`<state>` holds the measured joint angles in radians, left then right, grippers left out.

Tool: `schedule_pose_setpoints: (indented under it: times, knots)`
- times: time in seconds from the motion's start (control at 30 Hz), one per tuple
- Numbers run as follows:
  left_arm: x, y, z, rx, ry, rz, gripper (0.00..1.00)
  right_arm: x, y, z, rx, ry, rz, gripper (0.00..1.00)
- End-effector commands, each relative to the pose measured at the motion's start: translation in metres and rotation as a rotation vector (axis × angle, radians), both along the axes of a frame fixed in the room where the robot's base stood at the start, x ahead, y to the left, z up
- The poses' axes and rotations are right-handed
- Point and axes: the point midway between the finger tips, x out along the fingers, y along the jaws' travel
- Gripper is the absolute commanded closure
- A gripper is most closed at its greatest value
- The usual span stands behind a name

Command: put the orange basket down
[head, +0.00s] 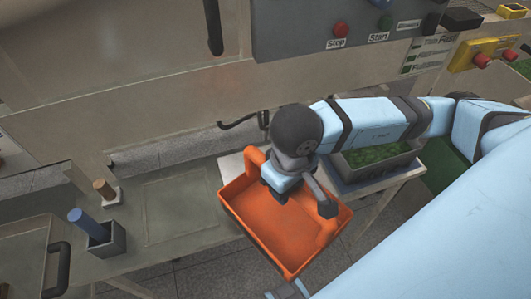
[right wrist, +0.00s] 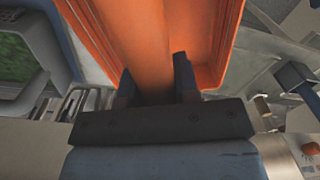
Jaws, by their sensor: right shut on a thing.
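The orange basket (head: 283,228) is an open, shallow box with a raised handle, in the middle of the head view. My right gripper (head: 283,192) is above it, shut on the basket's handle. In the right wrist view the orange handle (right wrist: 143,50) passes between the two dark fingers of the right gripper (right wrist: 156,88). The basket looks empty. It overlaps the right end of the grey table and the gap beside it; I cannot tell whether it touches a surface.
The grey table (head: 185,205) has a bare marked area left of the basket. A blue-handled tool stands in a small grey holder (head: 107,241). A grey bin with green contents (head: 375,160) is at the right. The machine panel with buttons (head: 340,28) is behind.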

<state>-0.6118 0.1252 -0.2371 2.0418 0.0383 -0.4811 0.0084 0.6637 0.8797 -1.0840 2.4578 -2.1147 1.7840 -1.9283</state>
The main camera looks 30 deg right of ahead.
Motion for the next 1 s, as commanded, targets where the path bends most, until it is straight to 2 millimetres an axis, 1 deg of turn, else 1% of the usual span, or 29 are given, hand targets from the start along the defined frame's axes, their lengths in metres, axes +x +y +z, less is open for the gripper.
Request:
schedule_pose_setpoints:
  times: [0.03, 0.13, 0.3, 0.4, 0.5, 0.6, 0.7, 0.77, 0.9, 1.0]
  knots:
    - [0.003, 0.000, 0.013, -0.002, -0.011, 0.002, 0.57, 0.015, -0.005, 0.008, -0.003, -0.002, -0.009, 1.00]
    - [0.005, 0.000, 0.021, -0.002, -0.027, 0.005, 0.57, 0.041, -0.011, 0.007, -0.002, -0.001, -0.008, 1.00]
    - [0.006, 0.000, 0.025, 0.000, -0.037, 0.004, 0.57, 0.085, -0.021, 0.007, 0.000, -0.001, -0.006, 1.00]
    - [0.005, 0.000, 0.026, 0.005, -0.036, 0.003, 0.57, 0.107, -0.026, 0.007, 0.000, -0.001, -0.006, 1.00]
    - [0.004, 0.002, 0.025, 0.011, -0.035, 0.000, 0.57, 0.122, -0.029, 0.006, 0.000, -0.001, -0.004, 1.00]
    - [0.003, 0.004, 0.022, 0.018, -0.033, -0.005, 0.57, 0.129, -0.031, 0.005, 0.000, -0.001, -0.003, 1.00]
    - [0.002, 0.006, 0.021, 0.024, -0.031, -0.008, 0.57, 0.131, -0.032, 0.002, 0.001, 0.001, -0.001, 1.00]
    - [0.002, 0.006, 0.021, 0.025, -0.032, -0.009, 0.57, 0.130, -0.032, -0.005, 0.001, 0.003, -0.002, 1.00]
    - [0.003, 0.006, 0.026, 0.025, -0.039, -0.010, 0.57, 0.130, -0.032, -0.024, -0.002, 0.004, -0.003, 1.00]
    - [0.003, 0.005, 0.027, 0.023, -0.042, -0.009, 0.57, 0.130, -0.032, -0.031, -0.001, 0.001, -0.002, 1.00]
